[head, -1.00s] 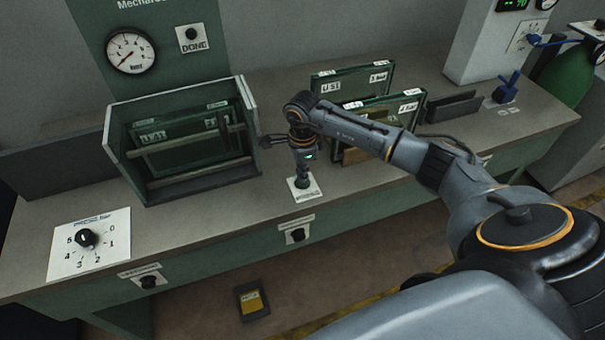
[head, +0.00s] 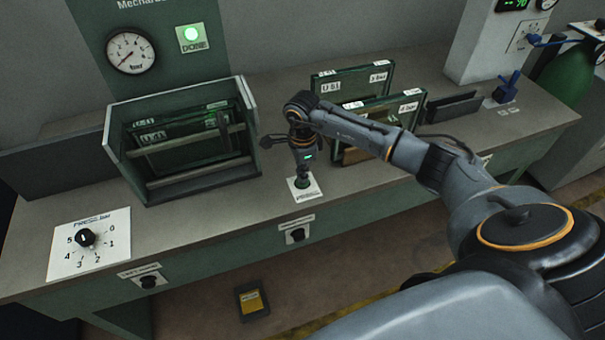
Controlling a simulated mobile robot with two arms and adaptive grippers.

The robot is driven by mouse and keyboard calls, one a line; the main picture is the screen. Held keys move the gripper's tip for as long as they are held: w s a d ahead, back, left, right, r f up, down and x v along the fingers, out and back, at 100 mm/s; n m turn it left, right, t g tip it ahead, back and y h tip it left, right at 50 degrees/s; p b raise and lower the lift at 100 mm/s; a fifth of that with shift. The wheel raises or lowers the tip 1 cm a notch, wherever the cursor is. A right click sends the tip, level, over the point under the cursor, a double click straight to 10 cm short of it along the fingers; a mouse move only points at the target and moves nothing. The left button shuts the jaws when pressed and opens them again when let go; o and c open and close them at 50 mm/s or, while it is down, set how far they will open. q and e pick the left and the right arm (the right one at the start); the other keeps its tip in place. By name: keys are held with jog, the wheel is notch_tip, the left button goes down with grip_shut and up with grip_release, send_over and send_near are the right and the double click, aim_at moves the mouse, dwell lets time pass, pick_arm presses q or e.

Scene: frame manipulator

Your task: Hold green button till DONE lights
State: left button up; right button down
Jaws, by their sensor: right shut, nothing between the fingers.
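The green button (head: 303,193) sits on a white labelled plate (head: 296,186) at the bench's front edge. My right gripper (head: 303,178) is shut and empty, pointing down onto the button. It hides the top of the button, so I cannot tell whether the fingertips touch it. My left gripper is not in view.
A frame press (head: 182,140) stands left of my gripper, and glass panels (head: 340,84) stand in a rack behind my arm. A pressure dial (head: 85,238) is at the bench's left, with a gauge (head: 130,52) above.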

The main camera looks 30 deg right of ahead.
notch_tip(320, 180, up, 4)
jog(key=p, duration=0.2)
jog(key=shift+f+p, duration=0.2)
jog(key=shift+p, duration=0.15)
notch_tip(320, 180, up, 10)
jog(key=b, duration=0.3)
jog(key=shift+r, duration=0.2)
dwell(0.4)
